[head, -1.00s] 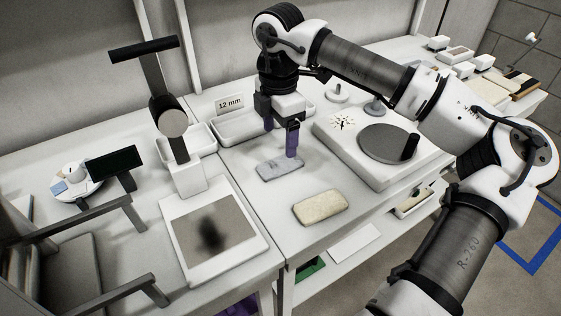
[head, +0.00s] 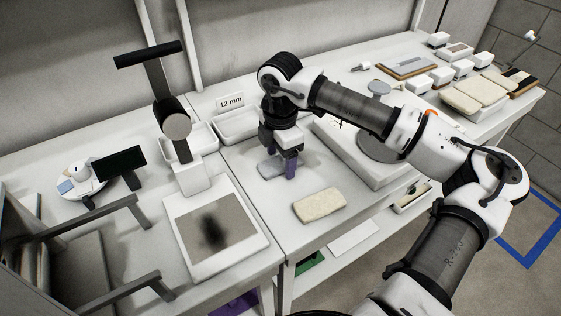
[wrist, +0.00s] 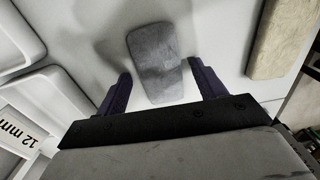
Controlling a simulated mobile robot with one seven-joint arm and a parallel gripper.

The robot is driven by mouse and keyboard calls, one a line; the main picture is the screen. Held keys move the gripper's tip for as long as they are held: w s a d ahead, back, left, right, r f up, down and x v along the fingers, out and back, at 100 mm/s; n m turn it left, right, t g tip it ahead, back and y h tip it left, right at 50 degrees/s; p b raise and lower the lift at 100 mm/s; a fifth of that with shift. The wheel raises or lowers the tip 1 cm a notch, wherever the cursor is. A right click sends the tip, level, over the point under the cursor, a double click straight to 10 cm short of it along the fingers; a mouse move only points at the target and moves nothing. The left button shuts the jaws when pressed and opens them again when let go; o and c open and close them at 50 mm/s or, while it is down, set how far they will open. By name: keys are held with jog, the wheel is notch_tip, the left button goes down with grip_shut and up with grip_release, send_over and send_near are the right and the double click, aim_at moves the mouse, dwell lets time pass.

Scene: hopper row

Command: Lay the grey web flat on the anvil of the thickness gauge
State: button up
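The grey web (head: 268,170) lies flat on the white bench top, partly hidden by my gripper in the head view. It shows whole as a grey rounded slab in the wrist view (wrist: 155,58). My gripper (wrist: 160,72) is open, with one purple finger on each side of the web's near end and gaps to both. In the head view, my gripper (head: 279,164) is low over the web. A low white unit with a dark round plate (head: 372,148), perhaps the thickness gauge and its anvil, is to the right, partly covered by my arm.
A beige slab (head: 320,205) lies nearby, also in the wrist view (wrist: 282,38). White trays (head: 236,126) with a "12 mm" card (head: 230,101) stand behind. A column stand with a square plate (head: 221,226) is at left. Several pads lie far right.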

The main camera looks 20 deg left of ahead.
jog(key=c, duration=0.9)
